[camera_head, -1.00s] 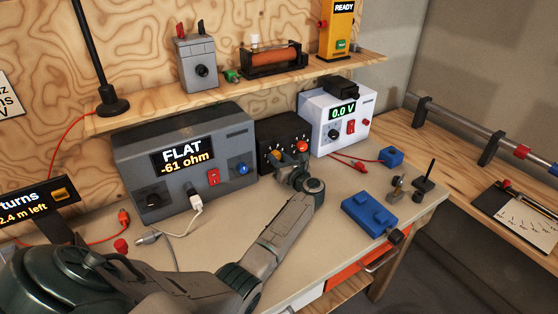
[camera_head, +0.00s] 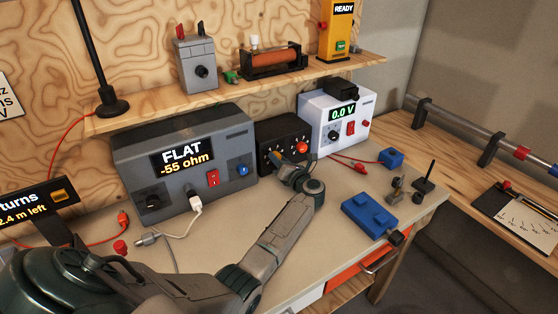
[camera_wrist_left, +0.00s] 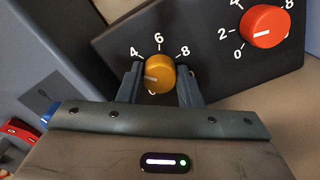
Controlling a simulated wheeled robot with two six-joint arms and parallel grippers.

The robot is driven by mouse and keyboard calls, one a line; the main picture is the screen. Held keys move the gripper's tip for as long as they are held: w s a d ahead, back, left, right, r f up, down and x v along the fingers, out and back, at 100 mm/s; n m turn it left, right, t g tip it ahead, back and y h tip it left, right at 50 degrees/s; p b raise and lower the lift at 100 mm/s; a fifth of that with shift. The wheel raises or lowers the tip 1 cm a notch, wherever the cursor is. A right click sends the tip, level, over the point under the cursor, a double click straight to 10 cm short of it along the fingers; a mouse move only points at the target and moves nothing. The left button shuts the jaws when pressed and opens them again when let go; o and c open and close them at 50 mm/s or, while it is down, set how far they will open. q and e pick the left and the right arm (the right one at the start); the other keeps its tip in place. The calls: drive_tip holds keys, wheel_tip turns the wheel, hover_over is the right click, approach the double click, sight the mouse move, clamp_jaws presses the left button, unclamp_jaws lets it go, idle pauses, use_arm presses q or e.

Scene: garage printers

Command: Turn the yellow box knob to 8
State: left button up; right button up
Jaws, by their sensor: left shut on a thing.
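The black box (camera_head: 268,133) stands on the bench between the large grey meter and the white supply. Its yellow knob (camera_wrist_left: 160,66) sits between the two fingers of my left gripper (camera_wrist_left: 160,82), which is shut on it. The white mark on the knob points left and slightly down in the wrist view, below the 4. The 4, 6 and 8 of its scale show; the lower numbers are hidden behind the gripper. In the head view my left gripper (camera_head: 281,163) is in front of the box and covers much of the knob. My right gripper is not in view.
The grey meter (camera_head: 130,160) reads FLAT, -55 ohm. The white supply (camera_head: 350,105) reads 0.0 V. A blue block (camera_head: 369,213) lies on the bench.

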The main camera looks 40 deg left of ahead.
use_arm(q)
drive_tip(key=o, duration=1)
drive_tip(key=shift+d, duration=0.1)
drive_tip(key=v, duration=1)
drive_tip(key=shift+s+d+p, duration=0.15)
drive_tip(key=shift+d+p, duration=0.2)
drive_tip(key=shift+p, duration=0.05)
